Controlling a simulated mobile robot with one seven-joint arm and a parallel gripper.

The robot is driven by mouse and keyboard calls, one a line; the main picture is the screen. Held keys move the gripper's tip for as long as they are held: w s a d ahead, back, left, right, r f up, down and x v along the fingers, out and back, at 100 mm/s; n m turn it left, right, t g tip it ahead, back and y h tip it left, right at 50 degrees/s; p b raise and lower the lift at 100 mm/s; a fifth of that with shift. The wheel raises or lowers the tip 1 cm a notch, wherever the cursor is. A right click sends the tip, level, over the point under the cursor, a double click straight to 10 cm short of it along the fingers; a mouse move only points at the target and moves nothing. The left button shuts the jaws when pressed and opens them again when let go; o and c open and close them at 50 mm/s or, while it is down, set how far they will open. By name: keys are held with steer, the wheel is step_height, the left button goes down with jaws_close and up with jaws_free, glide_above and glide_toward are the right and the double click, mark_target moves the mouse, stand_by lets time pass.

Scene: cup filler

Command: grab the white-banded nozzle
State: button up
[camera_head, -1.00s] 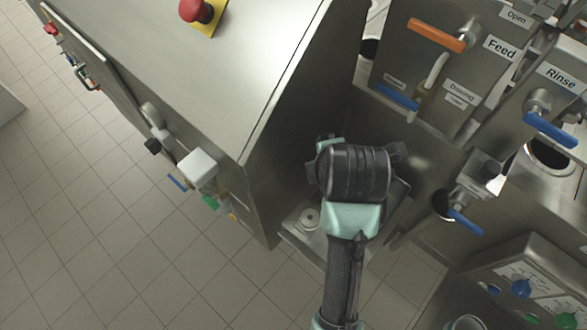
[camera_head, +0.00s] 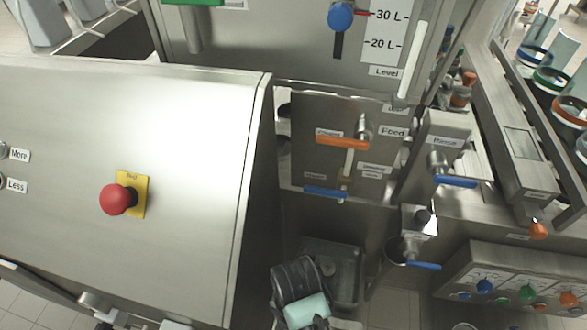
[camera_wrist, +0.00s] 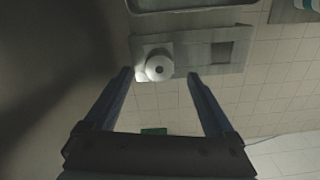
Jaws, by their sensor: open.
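In the wrist view, a round white piece (camera_wrist: 159,67) with a small dark centre sits on a grey metal plate (camera_wrist: 222,36). It may be the white-banded nozzle, seen end-on; I cannot make out a separate band. My gripper (camera_wrist: 158,76) is open, and the white piece appears between its two fingertips, beyond them; the gap is hard to judge. In the head view, my dark wrist (camera_head: 297,281) is at the bottom centre beside a grey metal tray (camera_head: 345,262), and it hides my fingertips. The white piece cannot be made out there.
A large steel cabinet with a red stop button (camera_head: 115,199) fills the left. The feed panel has an orange-handled valve (camera_head: 343,142) and a blue handle (camera_head: 326,192). A rinse valve (camera_head: 455,181) and a knob box (camera_head: 515,292) are at right. Several colour-banded cylinders (camera_head: 551,80) stand upper right.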

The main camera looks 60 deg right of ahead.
step_height(320, 180, down, 5)
steer(key=shift+a+f, duration=0.15)
jaws_close()
stand_by(0.5)
